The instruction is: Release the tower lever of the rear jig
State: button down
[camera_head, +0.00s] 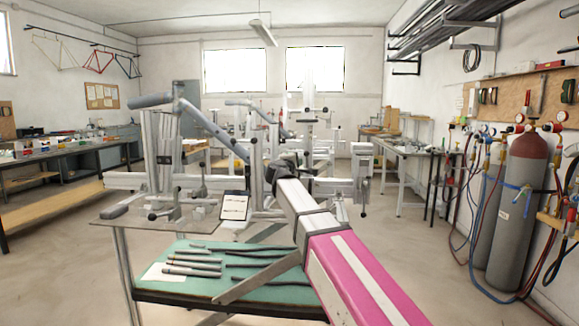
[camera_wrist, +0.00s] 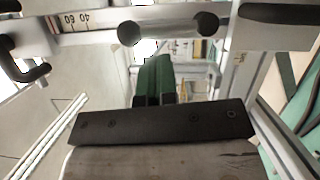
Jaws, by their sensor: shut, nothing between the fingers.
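In the wrist view my gripper (camera_wrist: 155,66) is shut and empty, its green fingers together. A lever bar with a black ball at each end (camera_wrist: 168,28) lies crosswise just beyond the fingertips in the picture. I cannot tell whether they touch it. A black handle (camera_wrist: 32,72) hangs at the left under a beam marked with a scale (camera_wrist: 75,18). In the head view my pink and white arm reaches toward the jigs, and its far end hides part of them. A jig with a pale tower (camera_head: 161,150) stands at the left; further jig frames (camera_head: 248,128) stand behind it.
A green-topped table (camera_head: 215,262) with several dark tools lies below the arm on the left. A small tablet-like panel (camera_head: 234,207) stands near the front jig. Gas cylinders (camera_head: 522,190) with hoses line the right wall. Floor is clear between them and my arm.

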aim_at(307, 162)
jog(key=shift+w+d+r, duration=0.1)
jog(key=shift+w+d, duration=0.25)
jog(key=shift+d, duration=0.45)
jog(key=shift+w+d+r, duration=0.15)
jog(key=shift+d, duration=0.4)
